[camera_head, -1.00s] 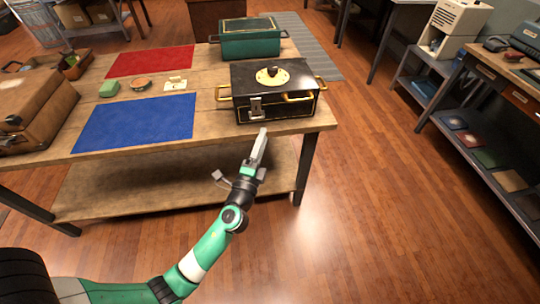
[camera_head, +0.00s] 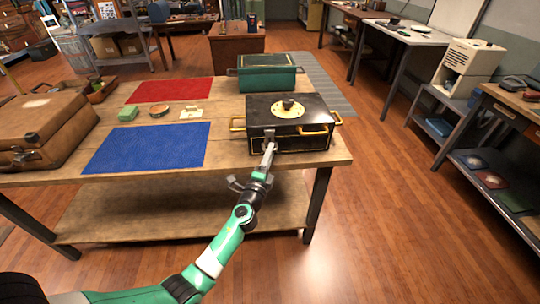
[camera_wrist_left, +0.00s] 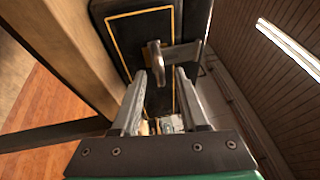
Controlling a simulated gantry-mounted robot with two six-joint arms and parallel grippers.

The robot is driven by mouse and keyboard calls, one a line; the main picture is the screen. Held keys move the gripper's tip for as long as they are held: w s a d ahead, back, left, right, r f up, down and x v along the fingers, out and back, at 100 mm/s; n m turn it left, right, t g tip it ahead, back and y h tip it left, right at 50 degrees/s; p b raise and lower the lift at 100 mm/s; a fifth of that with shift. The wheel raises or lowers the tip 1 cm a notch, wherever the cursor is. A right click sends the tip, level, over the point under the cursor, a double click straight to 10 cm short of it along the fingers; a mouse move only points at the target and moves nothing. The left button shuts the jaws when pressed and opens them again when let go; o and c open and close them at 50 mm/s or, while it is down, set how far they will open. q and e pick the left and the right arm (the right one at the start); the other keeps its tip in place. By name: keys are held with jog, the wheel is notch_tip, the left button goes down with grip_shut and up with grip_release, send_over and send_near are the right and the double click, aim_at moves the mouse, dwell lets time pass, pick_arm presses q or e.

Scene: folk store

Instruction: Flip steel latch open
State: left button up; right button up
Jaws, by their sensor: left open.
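The steel latch (camera_head: 270,133) is on the front face of a black box (camera_head: 310,104) with gold handles and a round gold plate on its lid. The box stands at the right end of the wooden table. In the left wrist view the latch (camera_wrist_left: 157,62) shows as a grey metal piece on the black, gold-lined face (camera_wrist_left: 140,28). My left gripper (camera_head: 268,150) is just in front of the latch. In the wrist view its two fingers (camera_wrist_left: 168,75) are apart, with the latch at the tips, roughly between them. I cannot tell if they touch it. My right gripper is not in view.
A blue mat (camera_head: 148,147), a red mat (camera_head: 172,90) and a brown case (camera_head: 45,130) lie on the table, left of the black box. A green box (camera_head: 268,72) stands behind it. The floor to the right is clear.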

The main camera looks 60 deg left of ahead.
pick_arm(q)
jog(key=shift+w+a, duration=0.15)
jog(key=shift+a, duration=0.05)
grip_shut()
dwell(1.3)
